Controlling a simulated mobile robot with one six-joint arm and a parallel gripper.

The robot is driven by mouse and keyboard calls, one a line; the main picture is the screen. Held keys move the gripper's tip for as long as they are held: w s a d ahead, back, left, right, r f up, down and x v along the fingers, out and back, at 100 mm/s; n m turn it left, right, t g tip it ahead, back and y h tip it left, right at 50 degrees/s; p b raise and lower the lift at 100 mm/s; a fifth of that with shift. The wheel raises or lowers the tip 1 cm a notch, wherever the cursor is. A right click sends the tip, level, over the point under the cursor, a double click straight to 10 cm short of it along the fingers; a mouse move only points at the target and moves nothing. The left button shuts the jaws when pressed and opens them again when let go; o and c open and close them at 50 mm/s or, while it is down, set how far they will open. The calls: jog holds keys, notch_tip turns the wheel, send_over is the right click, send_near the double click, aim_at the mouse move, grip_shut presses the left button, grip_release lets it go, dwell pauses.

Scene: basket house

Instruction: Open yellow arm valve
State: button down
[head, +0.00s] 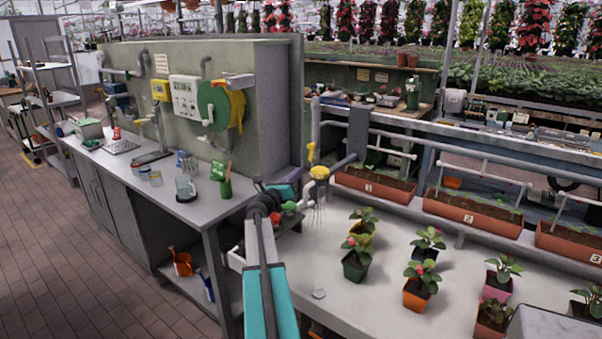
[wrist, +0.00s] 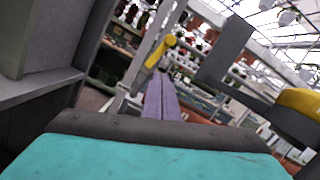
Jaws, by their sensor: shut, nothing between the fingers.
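The yellow arm valve (head: 310,152) is a lever handle on a grey pipe at the near end of the green-grey wall. In the wrist view its yellow lever (wrist: 160,51) is tilted, just beyond and above my fingertips. My gripper (head: 297,173) is a little below and left of the lever in the head view. In the wrist view my gripper (wrist: 158,76) has its purple fingers together, with nothing between them. I see a gap between tips and lever, but its depth is hard to tell.
A round yellow knob (head: 319,172) sits just below the lever and shows at right in the wrist view (wrist: 301,102). A grey pipe (head: 345,162) runs beside it. Potted plants (head: 356,258) stand on the white table (head: 375,312). The wall (head: 270,110) stands close on the left.

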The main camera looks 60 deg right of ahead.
jog(key=shift+b+v, duration=0.35)
jog(key=shift+v, duration=1.35)
jog(key=shift+w, duration=0.1)
